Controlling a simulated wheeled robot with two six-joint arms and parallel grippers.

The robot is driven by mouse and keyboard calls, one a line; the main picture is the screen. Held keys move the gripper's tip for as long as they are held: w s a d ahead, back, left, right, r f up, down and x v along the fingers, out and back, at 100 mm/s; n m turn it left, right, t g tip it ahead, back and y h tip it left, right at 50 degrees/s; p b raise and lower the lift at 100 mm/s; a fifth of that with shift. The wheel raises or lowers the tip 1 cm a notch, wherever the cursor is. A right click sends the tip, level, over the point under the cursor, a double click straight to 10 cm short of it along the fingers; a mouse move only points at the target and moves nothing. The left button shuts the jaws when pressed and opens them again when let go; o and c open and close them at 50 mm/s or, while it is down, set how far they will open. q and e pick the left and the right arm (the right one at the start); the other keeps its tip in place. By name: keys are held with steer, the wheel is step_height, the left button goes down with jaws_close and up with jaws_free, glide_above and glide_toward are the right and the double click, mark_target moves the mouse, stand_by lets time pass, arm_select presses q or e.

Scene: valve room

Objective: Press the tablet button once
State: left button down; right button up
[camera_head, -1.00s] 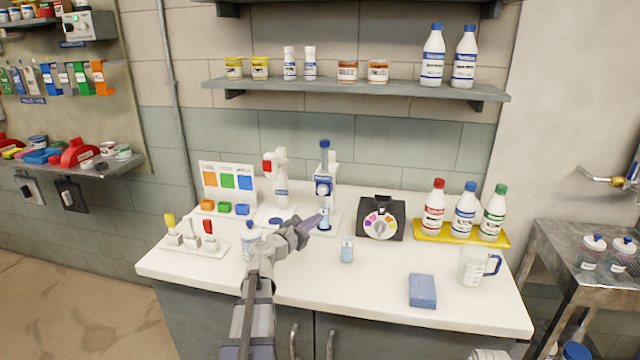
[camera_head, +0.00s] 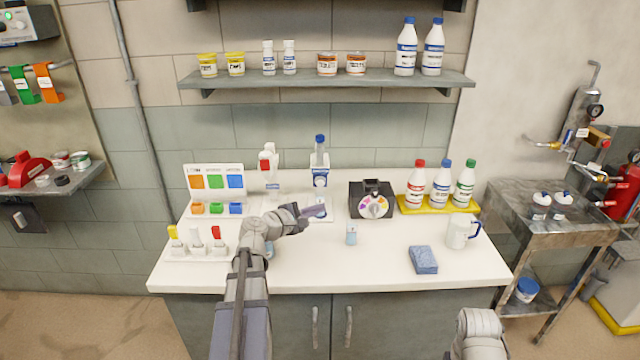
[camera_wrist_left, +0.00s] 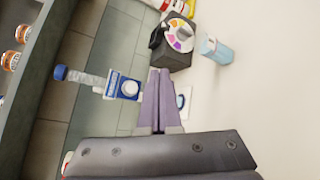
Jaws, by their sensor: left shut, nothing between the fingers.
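A white and blue dispenser (camera_head: 320,170) with a clear, blue-capped tube on top stands at the back of the white counter. On its front is a round white button in a blue surround (camera_head: 320,181), which also shows in the left wrist view (camera_wrist_left: 128,88). My left gripper (camera_head: 323,209) is shut and empty, in front of and below the button. In the left wrist view its purple fingers (camera_wrist_left: 158,72) lie together, apart from the button. They partly hide the dispenser's foot. My right gripper is not seen; only part of my right arm shows at the bottom right.
A black box with a coloured dial (camera_head: 374,206) stands right of the dispenser, and a small light-blue bottle (camera_head: 351,233) in front. A white tap-like device (camera_head: 270,172) is to the left. A shelf (camera_head: 330,80) hangs above. The counter's front middle is clear.

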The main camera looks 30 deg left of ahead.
mark_target(323, 186)
arm_select(q)
steer(key=w+a, duration=0.4)
steer(key=w, duration=0.3)
steer(key=shift+w+a, duration=0.25)
steer(key=shift+a, duration=0.05)
stand_by(0.3)
steer(key=shift+w+a, duration=0.1)
stand_by(1.8)
steer(key=shift+w+a, duration=0.15)
steer(key=shift+w, duration=0.1)
steer(key=shift+w+a, duration=0.3)
steer(key=shift+w, duration=0.2)
stand_by(0.9)
steer(key=shift+s, duration=0.15)
steer(key=shift+s+d, duration=0.5)
steer(key=shift+s, duration=0.2)
steer(key=shift+s, duration=0.1)
steer(key=shift+s+d, duration=0.7)
steer(key=shift+s, duration=0.35)
steer(key=shift+s+d, duration=0.65)
steer(key=shift+s, duration=0.35)
